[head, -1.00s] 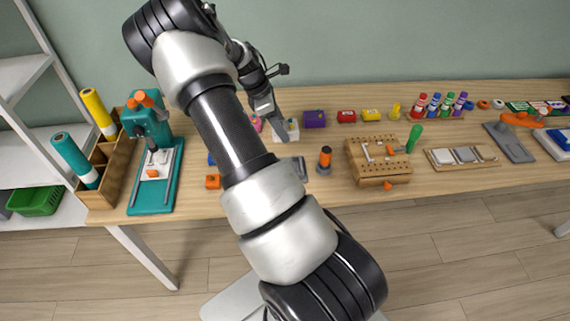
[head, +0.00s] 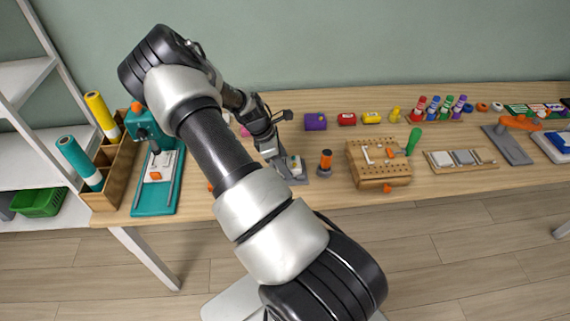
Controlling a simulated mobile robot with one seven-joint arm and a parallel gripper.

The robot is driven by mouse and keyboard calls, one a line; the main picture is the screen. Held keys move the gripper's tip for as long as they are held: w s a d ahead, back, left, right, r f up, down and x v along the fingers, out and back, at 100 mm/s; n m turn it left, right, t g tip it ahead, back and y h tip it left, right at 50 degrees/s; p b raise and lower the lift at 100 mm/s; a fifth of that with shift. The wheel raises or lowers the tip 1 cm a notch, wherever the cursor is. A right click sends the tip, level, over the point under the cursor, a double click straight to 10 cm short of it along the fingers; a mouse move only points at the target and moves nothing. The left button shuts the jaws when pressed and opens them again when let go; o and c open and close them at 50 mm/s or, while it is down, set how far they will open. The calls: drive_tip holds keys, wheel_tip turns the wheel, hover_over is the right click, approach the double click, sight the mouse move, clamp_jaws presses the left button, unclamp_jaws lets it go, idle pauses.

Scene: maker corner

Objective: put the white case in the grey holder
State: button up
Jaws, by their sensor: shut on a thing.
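The white case (head: 296,165) is small and shows a dark mark and a yellowish spot on its face. My gripper (head: 283,164) is shut on it from the left, and the fingers hide part of it. The case is over or in the grey holder (head: 300,181), which shows only as a thin grey edge around and below it. I cannot tell whether the case is seated in the holder or just above it.
An orange-and-black upright tool (head: 325,162) stands close to the right of the holder. A wooden block with holes (head: 378,168) is farther right. Behind are a purple box (head: 315,122) and a red box (head: 347,119). A teal press (head: 155,165) stands left.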

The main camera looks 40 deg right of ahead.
drive_tip(key=shift+f, duration=0.1)
drive_tip(key=shift+f, duration=0.15)
drive_tip(key=o, duration=1.1)
